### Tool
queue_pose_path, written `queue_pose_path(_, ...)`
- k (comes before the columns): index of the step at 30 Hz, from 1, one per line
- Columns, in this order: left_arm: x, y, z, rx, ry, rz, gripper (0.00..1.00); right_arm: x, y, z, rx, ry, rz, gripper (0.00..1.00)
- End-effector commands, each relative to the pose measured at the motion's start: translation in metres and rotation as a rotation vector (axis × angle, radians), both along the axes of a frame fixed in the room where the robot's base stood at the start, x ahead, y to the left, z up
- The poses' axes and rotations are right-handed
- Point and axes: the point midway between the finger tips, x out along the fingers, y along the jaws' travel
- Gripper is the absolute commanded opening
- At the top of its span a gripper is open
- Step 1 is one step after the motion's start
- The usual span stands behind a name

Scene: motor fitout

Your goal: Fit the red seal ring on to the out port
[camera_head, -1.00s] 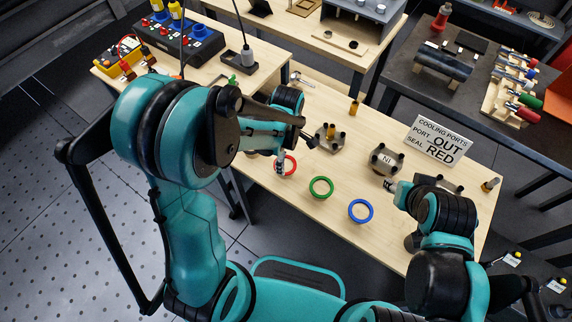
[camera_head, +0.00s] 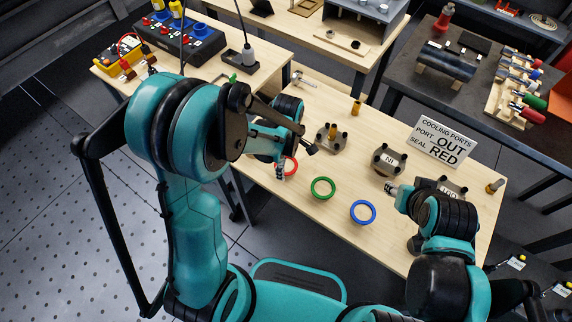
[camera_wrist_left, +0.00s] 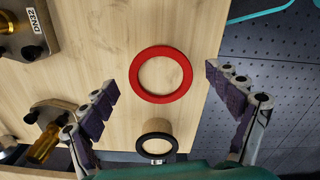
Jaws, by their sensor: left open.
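The red seal ring (camera_head: 294,168) lies flat on the table's left part. In the left wrist view the red ring (camera_wrist_left: 134,75) shows whole, between and beyond the open fingers. My left gripper (camera_head: 296,160) is open and empty above the ring; its fingertips (camera_wrist_left: 163,82) are apart on either side. Two bolted round ports stand on the table: one with a label like "NI" (camera_head: 389,160), and one at right (camera_head: 452,187) whose label is partly hidden by my right arm. The sign (camera_head: 442,141) reads port OUT, seal RED. My right gripper (camera_head: 395,190) is small and partly hidden.
A green ring (camera_head: 323,197) and a blue ring (camera_head: 372,211) lie to the right of the red one. A flange with a brass fitting (camera_head: 327,139) stands behind. The table's front middle is clear.

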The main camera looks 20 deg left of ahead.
Motion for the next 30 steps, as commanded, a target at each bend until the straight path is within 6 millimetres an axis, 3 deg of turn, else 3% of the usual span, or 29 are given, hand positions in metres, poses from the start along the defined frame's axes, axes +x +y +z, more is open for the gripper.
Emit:
queue_pose_path(10, 0.0000, 0.0000, -0.0008, 0.000, 0.000, 0.000, 0.89, 0.0000, 0.0000, -0.0012, 0.000, 0.000, 0.000, 0.40)
queue_pose_path(15, 0.0000, 0.0000, -0.0009, 0.000, 0.000, 0.000, 0.48, 0.0000, 0.0000, -0.0012, 0.000, 0.000, 0.000, 0.40)
queue_pose_path(30, 0.0000, 0.0000, 0.0042, 0.000, 0.000, 0.000, 0.48, 0.0000, 0.0000, 0.0049, 0.000, 0.000, 0.000, 0.40)
